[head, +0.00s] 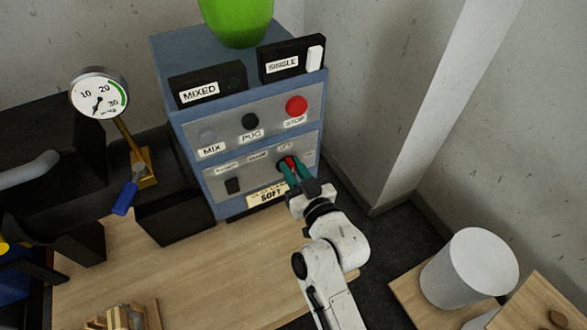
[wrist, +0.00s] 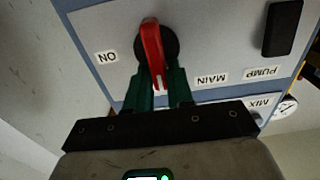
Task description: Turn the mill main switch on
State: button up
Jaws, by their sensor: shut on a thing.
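The mill main switch (wrist: 151,42) is a red handle on a round black base, on the grey front panel beside a MAIN label (wrist: 211,79). In the wrist view the handle points down between my fingers, toward a label they partly hide, and not toward the ON label (wrist: 107,57) on the left. My gripper (wrist: 158,76) has green fingers, shut on the red handle from both sides. In the head view the red switch (head: 289,162) is partly covered by the fingers of my gripper (head: 291,171).
The blue cabinet (head: 160,60) carries MIX, PUG and a red STOP button (head: 296,105) above. A black rocker (head: 232,186) sits at the panel's left. A gauge (head: 99,93) stands left. The wooden tabletop (head: 190,280) in front is mostly clear. A white cylinder (head: 468,265) stands right.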

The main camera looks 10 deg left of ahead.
grip_shut()
jog(key=shift+m, duration=0.3)
jog(key=shift+w+d+f+m+p, duration=0.2)
jog(key=shift+d+f+m+p, duration=0.15)
jog(key=shift+m, duration=2.5)
jog(key=shift+w+d+f+m+p, duration=0.25)
jog(key=shift+f+m+p, duration=0.1)
jog(key=shift+m, duration=2.55)
jog(key=shift+w+d+f+m+p, duration=0.15)
jog(key=shift+d+f+m+p, duration=0.2)
jog(key=shift+m, duration=2.5)
jog(key=shift+f, duration=0.1)
jog(key=o, duration=0.7)
grip_release()
jog(key=shift+c, duration=0.2)
